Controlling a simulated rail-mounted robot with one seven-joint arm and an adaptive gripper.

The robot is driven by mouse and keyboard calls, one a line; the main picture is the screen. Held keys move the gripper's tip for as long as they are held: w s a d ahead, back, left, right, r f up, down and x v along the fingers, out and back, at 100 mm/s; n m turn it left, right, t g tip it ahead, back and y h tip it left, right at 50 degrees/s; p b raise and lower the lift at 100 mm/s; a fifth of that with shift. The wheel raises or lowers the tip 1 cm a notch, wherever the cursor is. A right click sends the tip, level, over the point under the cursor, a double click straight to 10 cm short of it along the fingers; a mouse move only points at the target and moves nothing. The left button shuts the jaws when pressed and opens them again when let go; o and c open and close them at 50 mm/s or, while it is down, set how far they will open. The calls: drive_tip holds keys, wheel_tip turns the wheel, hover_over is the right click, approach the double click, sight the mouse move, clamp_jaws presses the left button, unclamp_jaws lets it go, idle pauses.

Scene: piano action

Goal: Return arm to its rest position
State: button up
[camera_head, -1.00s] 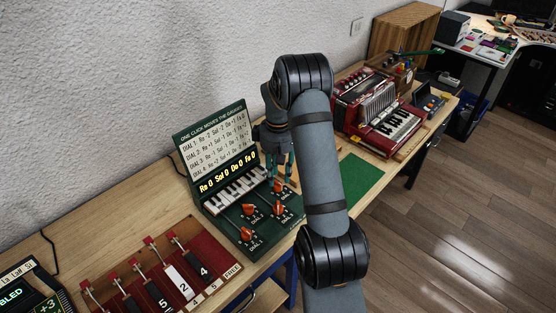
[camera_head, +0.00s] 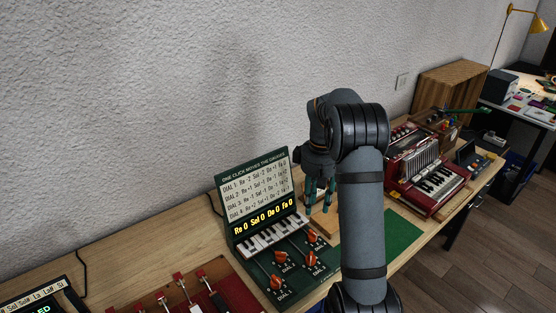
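My gripper (camera_head: 320,192) hangs with its fingers pointing down, to the right of the green dial panel's display and keys. Its fingers look apart, and nothing shows between them. The green dial panel (camera_head: 235,213) stands on the bench, with its display reading "Re 0 Sol 0 Do 0 Fa 0". Several orange dials (camera_head: 314,237) sit on its sloped face below a row of small piano keys (camera_head: 272,236). My arm covers part of the bench to the right of the panel.
A red board with levers (camera_head: 181,288) lies at the lower left. A green mat (camera_head: 398,238) lies right of my arm. A red accordion (camera_head: 432,180) and a wooden cabinet (camera_head: 448,90) stand farther right. The white wall (camera_head: 150,90) rises close behind the bench.

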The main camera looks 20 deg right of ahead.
sight(313, 232)
drive_tip(key=shift+f, duration=0.1)
wheel_tip(313, 232, down, 12)
drive_tip(key=shift+r, duration=0.1)
idle(0.4)
drive_tip(key=shift+r, duration=0.1)
